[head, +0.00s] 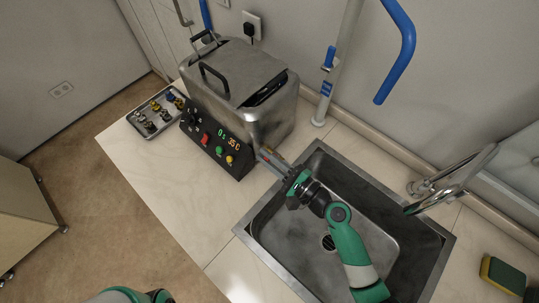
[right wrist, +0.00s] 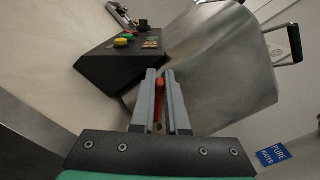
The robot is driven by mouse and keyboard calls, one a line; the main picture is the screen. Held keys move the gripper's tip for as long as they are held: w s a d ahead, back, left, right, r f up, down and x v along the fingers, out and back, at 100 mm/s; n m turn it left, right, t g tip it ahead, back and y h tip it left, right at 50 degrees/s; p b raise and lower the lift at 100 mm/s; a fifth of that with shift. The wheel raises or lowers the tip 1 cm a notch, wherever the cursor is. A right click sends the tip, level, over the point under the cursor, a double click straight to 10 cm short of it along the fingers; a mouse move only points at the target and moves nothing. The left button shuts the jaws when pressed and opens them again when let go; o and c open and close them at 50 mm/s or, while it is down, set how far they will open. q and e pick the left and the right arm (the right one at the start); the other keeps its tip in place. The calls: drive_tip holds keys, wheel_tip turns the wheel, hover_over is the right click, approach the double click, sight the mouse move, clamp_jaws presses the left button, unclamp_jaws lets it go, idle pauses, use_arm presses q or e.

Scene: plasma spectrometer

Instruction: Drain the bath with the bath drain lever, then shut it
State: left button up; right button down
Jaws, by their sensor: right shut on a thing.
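The bath (head: 238,82) is a steel tank with a lid and a black front panel, standing on the counter left of the sink. It also fills the upper part of the right wrist view (right wrist: 225,70). My right gripper (head: 268,153) is at the bath's lower right side. In the right wrist view the right gripper (right wrist: 160,88) is shut on the red bath drain lever (right wrist: 159,88), which shows as a thin strip between the fingers. The drain outlet itself is hidden behind the gripper. Only a green piece of my left arm shows at the bottom edge; its gripper is out of view.
A steel sink (head: 310,245) with a drain hole lies under my right arm. A tap (head: 450,188) stands at its right. A tray of small fittings (head: 158,112) sits left of the bath. A sponge (head: 503,275) lies at the lower right. Bare counter (head: 180,180) lies in front of the bath.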

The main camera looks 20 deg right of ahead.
drive_tip(key=shift+s+a+f+n+b, duration=0.2)
drive_tip(key=shift+f+n+b, duration=0.25)
drive_tip(key=shift+n, duration=0.55)
drive_tip(key=c, duration=0.9)
unclamp_jaws()
drive_tip(key=v, duration=1.1)
drive_tip(key=shift+s+p, duration=0.25)
drive_tip(key=shift+p, duration=0.1)
